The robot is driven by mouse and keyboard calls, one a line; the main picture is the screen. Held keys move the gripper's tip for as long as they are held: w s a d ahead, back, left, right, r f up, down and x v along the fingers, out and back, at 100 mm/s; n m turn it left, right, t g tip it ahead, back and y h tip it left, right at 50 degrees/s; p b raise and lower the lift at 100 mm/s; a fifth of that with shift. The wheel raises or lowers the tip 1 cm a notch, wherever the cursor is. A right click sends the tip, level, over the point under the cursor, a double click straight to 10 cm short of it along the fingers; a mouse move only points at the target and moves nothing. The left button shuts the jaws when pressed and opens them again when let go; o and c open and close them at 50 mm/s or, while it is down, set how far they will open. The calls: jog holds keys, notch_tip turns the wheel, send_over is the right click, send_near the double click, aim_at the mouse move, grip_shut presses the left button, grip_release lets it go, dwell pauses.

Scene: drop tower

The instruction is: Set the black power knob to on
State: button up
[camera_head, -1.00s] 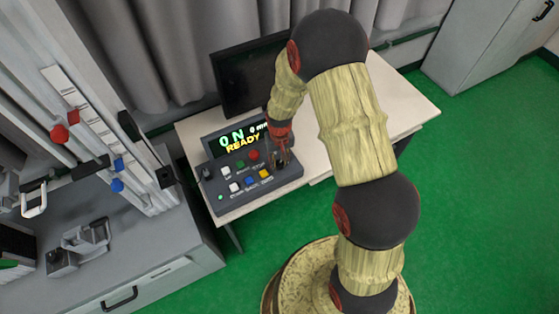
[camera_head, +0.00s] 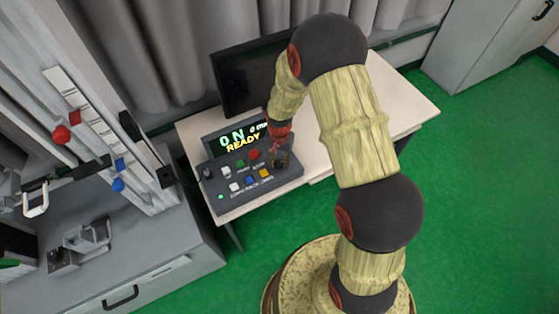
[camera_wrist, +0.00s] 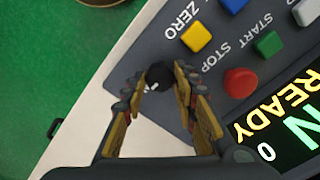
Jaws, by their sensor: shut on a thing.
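A grey control box (camera_head: 234,196) stands on the white table, tilted in the picture. My gripper (camera_head: 279,161) is at the box's right end, beside the display. In the wrist view, my gripper (camera_wrist: 160,84) has its two fingers around a black knob (camera_wrist: 158,74) with a white mark on top, and is shut on it.
Red stop (camera_wrist: 240,82), green start (camera_wrist: 268,43) and yellow zero (camera_wrist: 196,36) buttons sit close to the gripper. Another black knob (camera_head: 207,172) is at the box's left end. A dark monitor (camera_head: 248,80) stands behind. The drop tower (camera_head: 110,140) is at left.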

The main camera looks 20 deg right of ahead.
aim_at(279, 163)
dwell(0.3)
jog(key=o, duration=1.1)
jog(key=shift+o, duration=0.4)
notch_tip(279, 163, up, 12)
